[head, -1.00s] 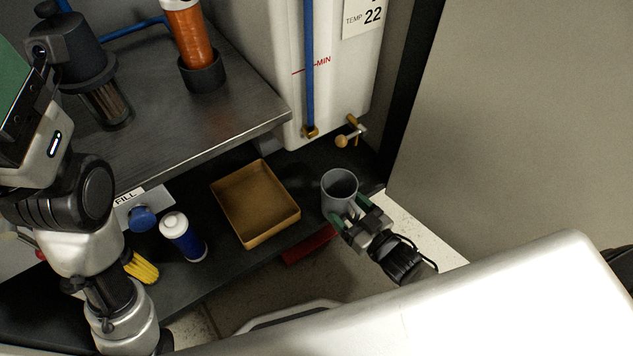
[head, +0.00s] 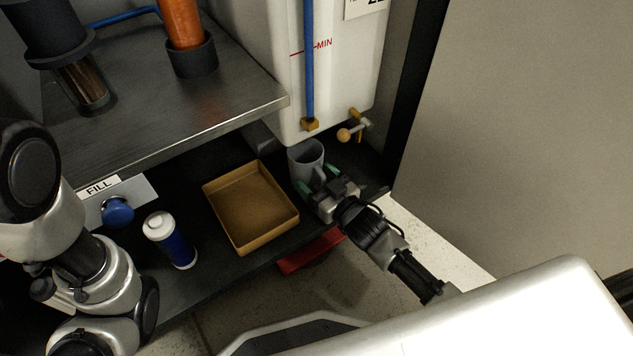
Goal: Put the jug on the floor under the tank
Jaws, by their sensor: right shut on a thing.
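The grey jug (head: 306,158) is upright, with its open top showing, just below and in front of the white tank (head: 340,85). My right gripper (head: 316,187) is shut on the jug's near side, its green fingertips against it. Whether the jug's base touches the dark surface below is hidden. The tank has a blue level tube, a red MIN line and a brass tap (head: 352,131) at its lower front, to the right of the jug. My left arm shows at the left edge, but its gripper is out of the picture.
A tan tray (head: 250,208) lies left of the jug on the dark lower shelf. A blue and white bottle (head: 170,241) and a blue FILL knob (head: 117,211) are further left. A metal bench (head: 180,120) overhangs behind. A red object (head: 311,250) lies below the shelf's front edge.

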